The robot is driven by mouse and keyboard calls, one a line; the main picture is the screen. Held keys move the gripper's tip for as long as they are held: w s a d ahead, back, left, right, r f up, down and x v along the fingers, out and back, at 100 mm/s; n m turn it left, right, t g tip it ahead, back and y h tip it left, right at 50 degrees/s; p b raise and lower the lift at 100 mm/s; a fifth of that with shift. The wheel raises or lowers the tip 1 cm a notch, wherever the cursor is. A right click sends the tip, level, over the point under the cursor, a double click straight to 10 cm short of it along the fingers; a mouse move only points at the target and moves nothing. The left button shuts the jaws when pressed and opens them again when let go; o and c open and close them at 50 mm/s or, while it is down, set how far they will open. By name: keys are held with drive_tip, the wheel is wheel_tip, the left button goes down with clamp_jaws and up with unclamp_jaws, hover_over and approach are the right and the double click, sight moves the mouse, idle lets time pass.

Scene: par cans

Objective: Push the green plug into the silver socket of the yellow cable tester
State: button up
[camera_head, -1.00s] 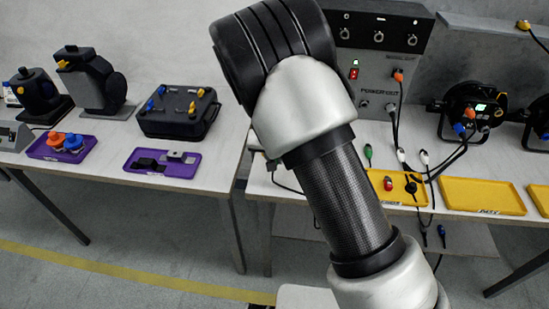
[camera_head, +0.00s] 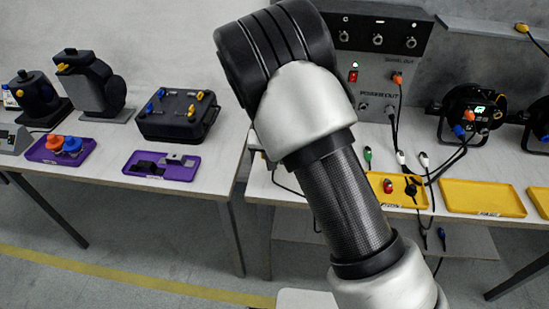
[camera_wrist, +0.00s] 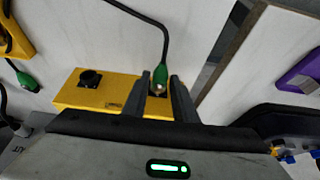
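The yellow cable tester (camera_wrist: 122,87) lies on the white bench in the wrist view, with a round black socket (camera_wrist: 90,78) on its left part. The green plug (camera_wrist: 159,78) is at its right end, with a black cable running up and left from it. My gripper (camera_wrist: 162,76) has its two dark fingers close on both sides of the plug, with a narrow space between them. The plug's tip seems to be over the tester, but its silver socket is hidden and I cannot tell if the plug is in it. In the head view, my arm hides the gripper.
Another green plug (camera_wrist: 26,78) lies left in the wrist view; it shows in the head view (camera_head: 368,154). A yellow tray (camera_head: 482,197) and a grey power panel (camera_head: 378,80) stand on the right bench. A purple tray (camera_head: 130,165) is on the left bench, across a gap.

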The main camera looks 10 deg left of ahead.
drive_tip(key=shift+o, duration=1.3)
